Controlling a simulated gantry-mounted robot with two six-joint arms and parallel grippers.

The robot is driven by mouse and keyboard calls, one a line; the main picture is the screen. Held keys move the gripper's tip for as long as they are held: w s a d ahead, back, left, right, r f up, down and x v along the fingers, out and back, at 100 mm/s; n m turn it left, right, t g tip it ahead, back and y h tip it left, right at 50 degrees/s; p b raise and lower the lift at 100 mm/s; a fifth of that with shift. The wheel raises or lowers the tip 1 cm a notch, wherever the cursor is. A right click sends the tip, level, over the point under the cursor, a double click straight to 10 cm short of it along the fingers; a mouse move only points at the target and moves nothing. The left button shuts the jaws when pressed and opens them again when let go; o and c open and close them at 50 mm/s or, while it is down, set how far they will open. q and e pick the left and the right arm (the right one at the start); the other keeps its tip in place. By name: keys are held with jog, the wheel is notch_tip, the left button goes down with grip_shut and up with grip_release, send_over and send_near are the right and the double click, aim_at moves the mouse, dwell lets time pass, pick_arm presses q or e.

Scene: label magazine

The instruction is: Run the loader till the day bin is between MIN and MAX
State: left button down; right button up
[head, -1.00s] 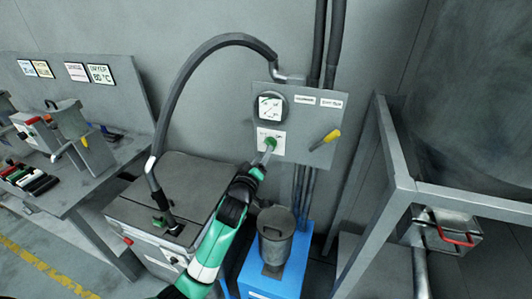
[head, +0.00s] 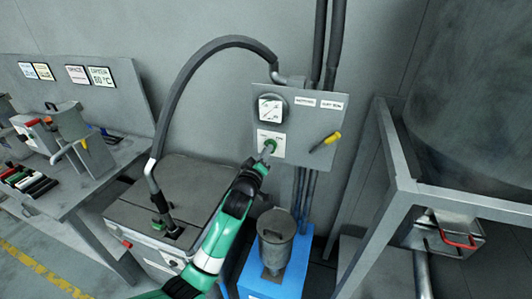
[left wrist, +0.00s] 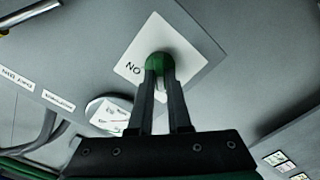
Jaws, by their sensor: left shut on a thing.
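A grey control panel (head: 300,116) hangs on the wall with a round dial gauge (head: 271,109), a green knob (head: 270,145) on a white label plate and a yellow-handled lever (head: 327,142). My left gripper (head: 267,153) is at the green knob. In the left wrist view its fingers (left wrist: 160,72) are closed on the green knob (left wrist: 159,61), which hides part of the plate's lettering. A grey metal canister (head: 275,240) stands on a blue base below the panel; it may be the day bin. I cannot make out MIN or MAX marks. My right gripper is not in view.
A hose (head: 170,103) arches from a grey cabinet (head: 158,206) to the panel. A bench (head: 88,178) with several tools stands at the left. A steel frame (head: 392,160) with a large vessel (head: 470,130) and a red-handled box (head: 459,237) is at the right.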

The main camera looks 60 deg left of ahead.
pick_arm(q)
jog(key=shift+m, duration=0.5)
jog(key=m+p, duration=0.6)
jog(key=m, duration=1)
jog(key=shift+d+m+p, duration=0.1)
jog(key=shift+m+p, duration=0.2)
jog(key=shift+m, duration=0.1)
jog(key=c, duration=0.9)
grip_release()
jog(key=shift+o, duration=0.2)
